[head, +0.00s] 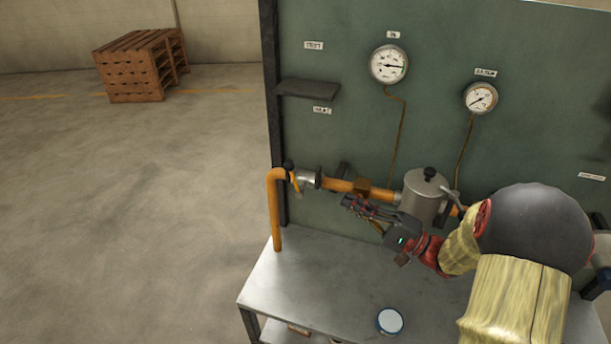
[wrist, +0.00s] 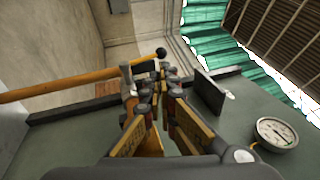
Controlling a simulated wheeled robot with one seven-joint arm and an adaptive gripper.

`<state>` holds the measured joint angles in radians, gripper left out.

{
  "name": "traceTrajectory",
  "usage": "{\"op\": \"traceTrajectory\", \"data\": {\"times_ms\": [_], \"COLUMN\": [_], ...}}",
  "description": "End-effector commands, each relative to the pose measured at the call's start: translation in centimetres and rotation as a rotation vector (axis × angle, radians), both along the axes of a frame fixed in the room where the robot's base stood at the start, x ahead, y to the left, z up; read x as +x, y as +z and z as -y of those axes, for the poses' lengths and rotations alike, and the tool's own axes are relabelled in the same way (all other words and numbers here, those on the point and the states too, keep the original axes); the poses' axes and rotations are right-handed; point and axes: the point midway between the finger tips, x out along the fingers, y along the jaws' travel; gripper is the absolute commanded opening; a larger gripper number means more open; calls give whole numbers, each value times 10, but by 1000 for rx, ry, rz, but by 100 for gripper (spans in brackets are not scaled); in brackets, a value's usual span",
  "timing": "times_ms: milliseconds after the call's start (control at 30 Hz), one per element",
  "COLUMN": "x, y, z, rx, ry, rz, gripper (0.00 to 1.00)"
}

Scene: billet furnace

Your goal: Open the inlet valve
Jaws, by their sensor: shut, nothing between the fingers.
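The inlet valve (head: 308,179) appears to be the metal fitting at the left end of the orange pipe, near its bend. A lever with a black ball end (head: 289,165) shows there. In the wrist view the black ball (wrist: 161,53) shows just beyond my fingertips, with part of the valve body behind them. My gripper (head: 349,203) is shut and empty, in front of and to the right of the valve. In the wrist view its fingertips (wrist: 168,78) are together and hide part of the valve. Contact with the lever cannot be told.
The orange pipe (head: 274,215) runs down to a steel table (head: 300,285). A grey canister (head: 425,193) stands behind my gripper. Gauges (head: 389,64) and a small dark shelf (head: 308,89) are on the green panel. A blue-rimmed tin (head: 390,321) is on the table. Left floor is clear before pallets (head: 140,65).

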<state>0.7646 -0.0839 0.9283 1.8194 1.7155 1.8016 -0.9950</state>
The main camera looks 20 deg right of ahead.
Motion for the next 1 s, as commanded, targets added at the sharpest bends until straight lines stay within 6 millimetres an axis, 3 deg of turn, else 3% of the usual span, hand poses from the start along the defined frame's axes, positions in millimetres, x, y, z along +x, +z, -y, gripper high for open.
{"op": "traceTrajectory", "data": {"times_ms": [67,267,700,1000], "x": [4,14,71,95], "y": [4,8,31,41], "z": [4,-9,-66,-88], "rx": [-1,-16,-15,-16], "ry": [-28,-23,-21,-22], "rz": [26,36,35,34], "gripper": [0,0,0,0]}}
